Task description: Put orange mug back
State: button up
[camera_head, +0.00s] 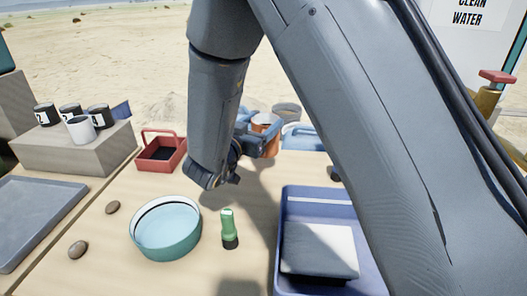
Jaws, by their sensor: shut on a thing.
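The orange mug (265,122) is partly hidden behind my gripper, toward the far side of the table. My gripper (262,141) is blue-grey and is shut on the orange mug. My arm hides part of the gripper and the area to its right. I cannot tell whether the mug touches the table or is held above it.
A stone block (75,148) at left bears several mugs. A red basket (161,151), a teal bowl (165,240), a green bottle (228,226) and a blue tray (278,262) stand on the table. A grey tray (38,210) lies left. A grey container (288,110) is behind the mug.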

jog(key=shift+f+b, duration=0.3)
jog(key=shift+f, duration=2.7)
jog(key=shift+f, duration=0.15)
jog(key=o, duration=1.4)
jog(key=shift+c, duration=0.2)
jog(key=shift+r, duration=0.2)
jog(key=v, duration=0.7)
jog(key=shift+s, duration=0.25)
jog(key=shift+a, duration=0.1)
